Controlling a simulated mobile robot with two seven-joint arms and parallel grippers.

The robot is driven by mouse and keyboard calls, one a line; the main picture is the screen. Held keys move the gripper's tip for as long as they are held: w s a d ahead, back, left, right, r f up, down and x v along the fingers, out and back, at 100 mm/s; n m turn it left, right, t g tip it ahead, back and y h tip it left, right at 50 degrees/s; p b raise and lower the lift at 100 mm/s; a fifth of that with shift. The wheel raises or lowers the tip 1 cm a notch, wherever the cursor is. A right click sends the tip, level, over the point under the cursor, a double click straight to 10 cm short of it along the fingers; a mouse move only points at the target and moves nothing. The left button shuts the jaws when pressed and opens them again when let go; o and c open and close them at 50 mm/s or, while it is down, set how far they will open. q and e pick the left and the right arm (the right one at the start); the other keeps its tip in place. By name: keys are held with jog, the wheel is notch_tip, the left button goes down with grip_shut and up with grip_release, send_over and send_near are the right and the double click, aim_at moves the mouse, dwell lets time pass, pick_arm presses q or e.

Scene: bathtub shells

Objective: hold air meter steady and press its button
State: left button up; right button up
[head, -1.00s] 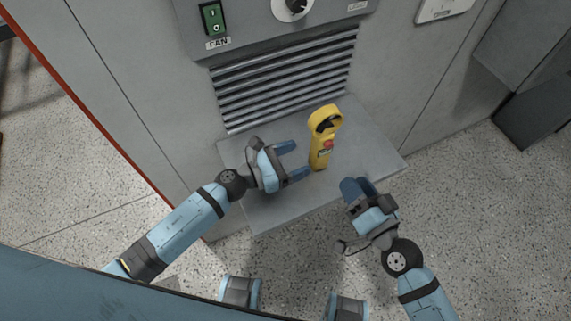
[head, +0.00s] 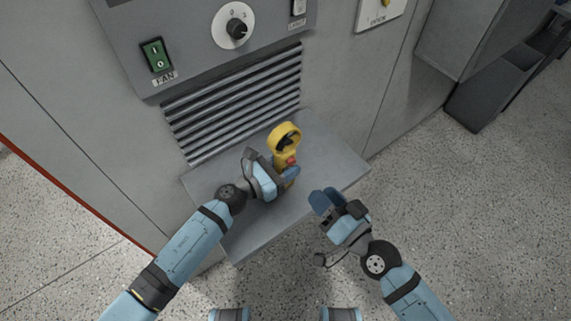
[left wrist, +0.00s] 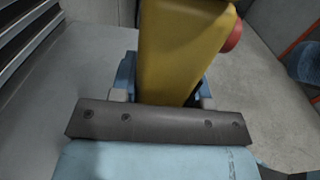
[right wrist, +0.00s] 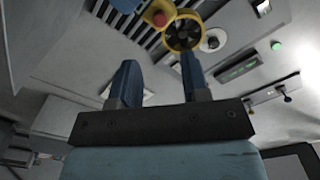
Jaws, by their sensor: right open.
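The yellow air meter (head: 284,139) stands upright on the grey shelf (head: 335,169), with its round fan ring at the top and a red button (head: 291,160) on its handle. My left gripper (head: 284,172) is at the lower handle, which lies between its fingers; the handle hides much of them, so their grip is unclear. The yellow handle (left wrist: 180,50) fills the middle of the left wrist view, with the red button (left wrist: 233,36) at its edge. My right gripper (head: 325,200) is open and empty, apart from the meter, off the shelf's front right edge.
Behind the shelf is a grey cabinet wall with a slatted vent (head: 235,105). Above it is a panel with a green fan switch (head: 156,55) and a round dial (head: 237,28). Open speckled floor (head: 450,220) lies to the right.

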pick_arm(q)
jog(key=c, duration=0.4)
pick_arm(e)
grip_shut()
dwell(1.3)
